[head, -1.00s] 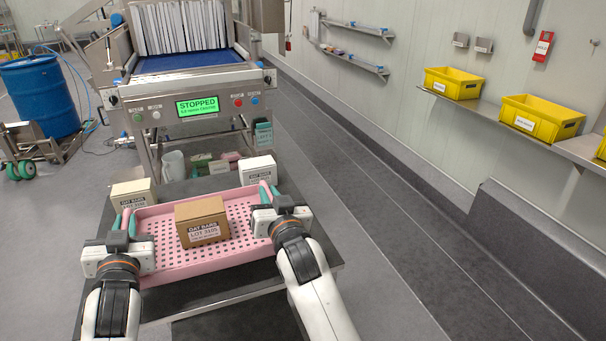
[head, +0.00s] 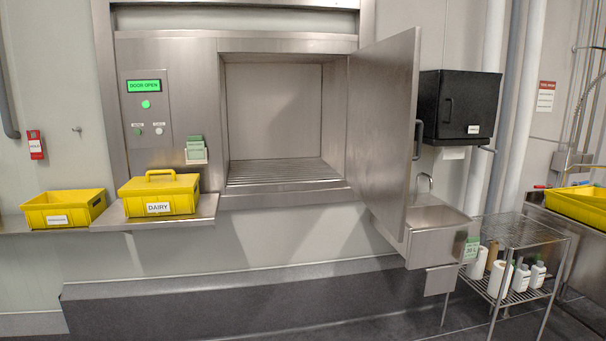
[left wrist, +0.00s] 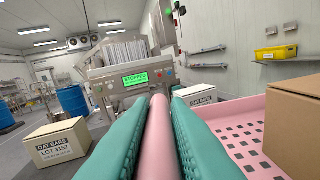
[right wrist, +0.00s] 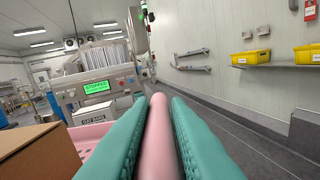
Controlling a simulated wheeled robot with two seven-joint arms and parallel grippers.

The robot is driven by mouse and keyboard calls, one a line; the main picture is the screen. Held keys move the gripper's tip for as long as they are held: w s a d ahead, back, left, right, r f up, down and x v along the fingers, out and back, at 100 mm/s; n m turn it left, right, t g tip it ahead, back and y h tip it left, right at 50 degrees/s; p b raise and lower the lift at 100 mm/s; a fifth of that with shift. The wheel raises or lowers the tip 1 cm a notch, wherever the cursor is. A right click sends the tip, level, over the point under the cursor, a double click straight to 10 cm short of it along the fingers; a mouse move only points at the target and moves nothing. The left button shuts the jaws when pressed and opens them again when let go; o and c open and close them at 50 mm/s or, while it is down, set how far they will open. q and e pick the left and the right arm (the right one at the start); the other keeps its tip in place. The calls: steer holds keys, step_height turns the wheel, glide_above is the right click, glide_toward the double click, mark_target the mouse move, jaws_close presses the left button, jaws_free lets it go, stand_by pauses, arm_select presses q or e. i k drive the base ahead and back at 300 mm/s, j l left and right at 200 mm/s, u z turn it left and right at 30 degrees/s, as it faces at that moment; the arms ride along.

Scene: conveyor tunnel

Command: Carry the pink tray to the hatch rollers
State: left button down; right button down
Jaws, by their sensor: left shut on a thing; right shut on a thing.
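The hatch stands open in the head view, with its rollers (head: 282,171) on the floor of the opening. Its steel door (head: 384,130) is swung out to the right. The pink tray (left wrist: 243,128) shows in the left wrist view with a brown box (left wrist: 294,122) in it; the tray also shows in the right wrist view (right wrist: 92,135). My left gripper (left wrist: 158,125) is shut on one rim of the tray. My right gripper (right wrist: 158,125) is shut on the opposite rim. Neither gripper nor the tray is in the head view.
A yellow dairy crate (head: 160,196) sits on the shelf left of the opening, beside another yellow bin (head: 64,209). A sink (head: 437,228) and a wire rack (head: 515,240) stand at right.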

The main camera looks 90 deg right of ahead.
mark_target(283, 172)
steer(key=z, duration=1.3)
steer(key=i+l+z, duration=0.15)
steer(key=z, duration=1)
steer(key=i+l, duration=0.15)
steer(key=i, duration=0.6)
steer(key=i+l, duration=0.1)
steer(key=i, duration=0.6)
steer(key=i+l, duration=0.15)
steer(key=i, duration=0.6)
steer(key=i+l, duration=0.2)
steer(key=i, duration=0.3)
steer(key=i+l, duration=0.2)
steer(key=i, duration=0.3)
steer(key=i+l, duration=0.15)
steer(key=i, duration=0.3)
